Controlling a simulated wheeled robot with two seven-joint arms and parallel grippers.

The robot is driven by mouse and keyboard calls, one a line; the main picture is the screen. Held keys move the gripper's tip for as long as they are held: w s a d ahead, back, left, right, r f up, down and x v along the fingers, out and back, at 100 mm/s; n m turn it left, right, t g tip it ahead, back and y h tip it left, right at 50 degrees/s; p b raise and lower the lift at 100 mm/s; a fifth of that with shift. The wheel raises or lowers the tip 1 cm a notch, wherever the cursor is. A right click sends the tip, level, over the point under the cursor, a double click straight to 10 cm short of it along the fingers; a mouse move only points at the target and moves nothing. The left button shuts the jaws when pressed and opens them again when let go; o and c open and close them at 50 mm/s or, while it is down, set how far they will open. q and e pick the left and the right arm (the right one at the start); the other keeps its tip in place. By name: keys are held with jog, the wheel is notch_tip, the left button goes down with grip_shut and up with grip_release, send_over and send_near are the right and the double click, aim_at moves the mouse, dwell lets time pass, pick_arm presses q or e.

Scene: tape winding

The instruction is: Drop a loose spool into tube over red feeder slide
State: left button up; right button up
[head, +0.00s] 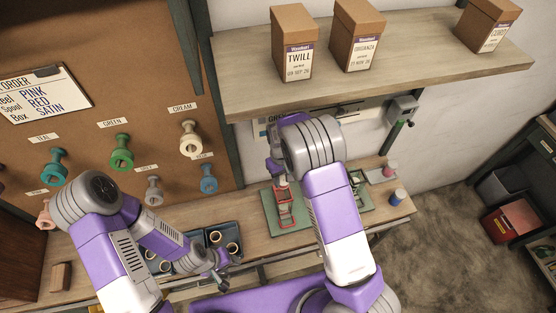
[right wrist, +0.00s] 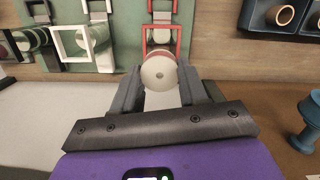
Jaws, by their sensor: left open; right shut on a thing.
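My right gripper (right wrist: 160,88) is shut on a cream spool (right wrist: 160,73), whose round end faces the camera in the right wrist view. The red feeder slide (right wrist: 163,36) is an open red frame right behind the spool in that view. In the head view the red slide (head: 284,207) stands on a green base, with my right gripper (head: 281,176) just above it. My arm hides part of that area. I cannot make out the tube clearly or tell whether the spool touches it. My left gripper (head: 219,270) is open and empty near the dark tray.
A white frame (right wrist: 82,47) stands beside the red one. A blue spool (head: 397,197) and a pink spool (head: 389,170) are at the bench's right end. A shelf (head: 370,75) with boxes overhangs the bench; spools hang on the pegboard (head: 120,80).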

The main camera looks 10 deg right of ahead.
aim_at(283, 188)
jog(key=shift+r, duration=0.2)
jog(key=shift+s+r, duration=0.1)
jog(key=shift+s, duration=0.5)
notch_tip(283, 188, down, 2)
jog(key=shift+w+f+b, duration=0.1)
jog(key=shift+w+b, duration=0.05)
jog(key=shift+b, duration=0.6)
jog(key=shift+f+b, duration=0.65)
jog(key=shift+f, duration=0.3)
jog(key=shift+f+b, duration=0.7)
jog(key=shift+f, duration=0.25)
pick_arm(q)
jog(key=f, duration=0.2)
jog(key=s+f, duration=0.1)
jog(key=f, duration=0.1)
jog(key=shift+f, duration=0.15)
pick_arm(e)
jog(key=shift+f, duration=0.3)
pick_arm(q)
jog(key=shift+f+b, duration=0.1)
jog(key=shift+b, duration=0.25)
